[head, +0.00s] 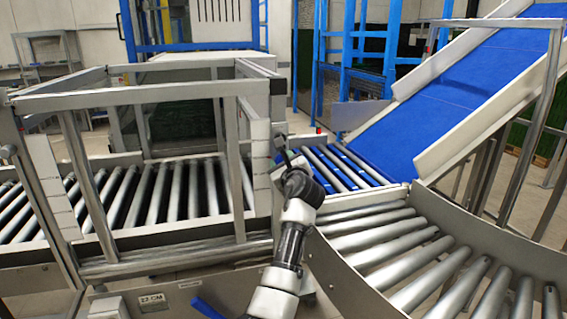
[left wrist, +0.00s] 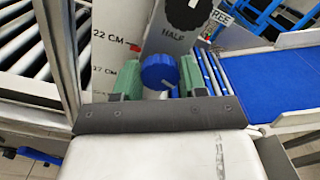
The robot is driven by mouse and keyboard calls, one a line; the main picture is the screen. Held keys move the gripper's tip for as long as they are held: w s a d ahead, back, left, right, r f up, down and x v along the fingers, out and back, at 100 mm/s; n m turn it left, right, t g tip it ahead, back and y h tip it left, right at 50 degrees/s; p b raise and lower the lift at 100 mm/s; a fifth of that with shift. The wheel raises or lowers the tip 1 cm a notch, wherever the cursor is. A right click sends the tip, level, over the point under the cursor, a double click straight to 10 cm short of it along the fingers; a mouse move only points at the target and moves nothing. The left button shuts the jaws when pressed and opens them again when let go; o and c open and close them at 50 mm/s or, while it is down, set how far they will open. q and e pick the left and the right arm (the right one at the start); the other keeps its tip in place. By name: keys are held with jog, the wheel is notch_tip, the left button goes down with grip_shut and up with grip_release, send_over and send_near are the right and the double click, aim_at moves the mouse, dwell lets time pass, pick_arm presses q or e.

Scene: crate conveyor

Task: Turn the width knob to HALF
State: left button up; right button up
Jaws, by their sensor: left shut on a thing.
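My left gripper (head: 285,152) is at the white post beside the roller lane in the head view. In the left wrist view its green finger pads (left wrist: 159,82) stand on either side of a round blue knob (left wrist: 160,71) and are shut on it. Just beyond, a grey plate (left wrist: 172,50) carries the word HALF and a black scalloped dial (left wrist: 187,13) with a white mark, cut off by the top edge. I cannot tell which of the two is the width knob. My right gripper is not in view.
A metal frame (head: 150,96) stands over the roller lane (head: 180,190) at left. A curved roller lane (head: 400,250) and a blue belt ramp (head: 460,85) are at right.

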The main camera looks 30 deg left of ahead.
pick_arm(q)
jog(key=n, duration=0.4)
jog(key=shift+f+n+b, duration=0.15)
jog(key=shift+n+b, duration=0.15)
jog(key=shift+b, duration=0.1)
jog(key=n+b, duration=0.2)
jog(key=n, duration=0.3)
jog(key=shift+f, duration=0.1)
jog(key=n+b, duration=0.4)
jog(key=n, duration=0.2)
jog(key=shift+f+n, duration=0.1)
jog(key=shift+n, duration=0.3)
jog(key=n+b, duration=0.2)
jog(key=n, duration=0.1)
jog(key=shift+n, duration=0.3)
jog(key=shift+n+b, duration=0.55)
jog(key=shift+n, duration=0.05)
jog(key=o, duration=0.9)
jog(key=shift+o, duration=0.2)
jog(key=shift+s, duration=0.1)
